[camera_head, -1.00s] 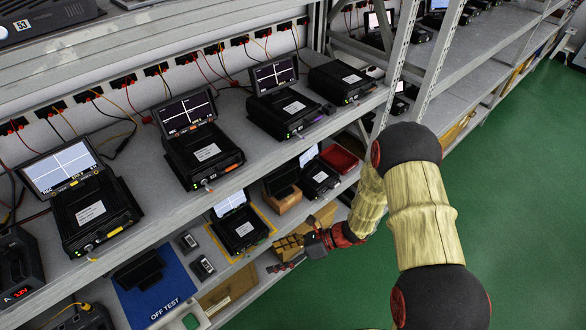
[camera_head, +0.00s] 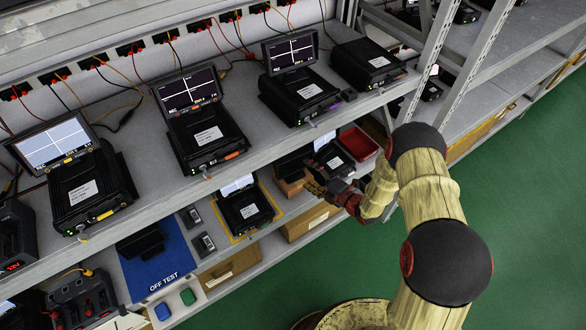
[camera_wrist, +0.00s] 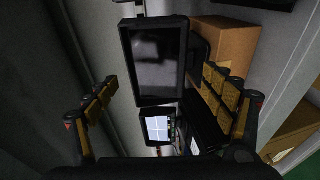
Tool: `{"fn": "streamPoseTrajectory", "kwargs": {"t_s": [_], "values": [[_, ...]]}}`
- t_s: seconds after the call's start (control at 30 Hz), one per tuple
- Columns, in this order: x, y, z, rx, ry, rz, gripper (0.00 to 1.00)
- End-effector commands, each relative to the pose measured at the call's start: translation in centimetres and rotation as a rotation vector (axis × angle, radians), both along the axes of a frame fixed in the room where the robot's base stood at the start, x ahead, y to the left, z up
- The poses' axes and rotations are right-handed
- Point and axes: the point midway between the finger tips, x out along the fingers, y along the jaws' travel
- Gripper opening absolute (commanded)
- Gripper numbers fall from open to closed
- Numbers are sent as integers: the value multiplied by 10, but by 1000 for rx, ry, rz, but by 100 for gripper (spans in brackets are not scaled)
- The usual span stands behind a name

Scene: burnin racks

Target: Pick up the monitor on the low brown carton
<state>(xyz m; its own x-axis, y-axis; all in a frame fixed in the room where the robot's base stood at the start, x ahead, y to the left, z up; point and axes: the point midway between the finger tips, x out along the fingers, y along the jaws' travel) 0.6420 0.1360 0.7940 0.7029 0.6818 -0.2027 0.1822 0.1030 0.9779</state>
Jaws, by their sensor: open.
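The monitor is a dark, blank-screened slab. In the wrist view the monitor (camera_wrist: 157,62) fills the middle, ahead of my fingers. The brown carton (camera_wrist: 226,48) is beside it at the right of that tilted view. In the head view the carton (camera_head: 290,188) sits on the lower shelf, with the monitor (camera_head: 292,163) on it, partly hidden by the upper shelf's edge. My gripper (camera_head: 318,186) is just right of the carton. In the wrist view my gripper (camera_wrist: 160,80) is open, one finger on each side of the monitor's outline; no contact is visible.
A black unit with a lit screen (camera_head: 243,208) stands left of the carton, and another unit (camera_head: 333,160) stands right. A red tray (camera_head: 358,144) is farther right. The upper shelf edge (camera_head: 235,166) overhangs this space. Green floor (camera_head: 520,190) is clear at the right.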

Motion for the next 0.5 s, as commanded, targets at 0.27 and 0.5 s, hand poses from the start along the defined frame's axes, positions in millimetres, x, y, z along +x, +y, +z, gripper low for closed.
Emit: {"fn": "streamPoseTrajectory", "kwargs": {"t_s": [0.27,0.5], "values": [[16,20,-5,-1,-3,3,83],[37,41,-9,-2,-3,3,83]]}}
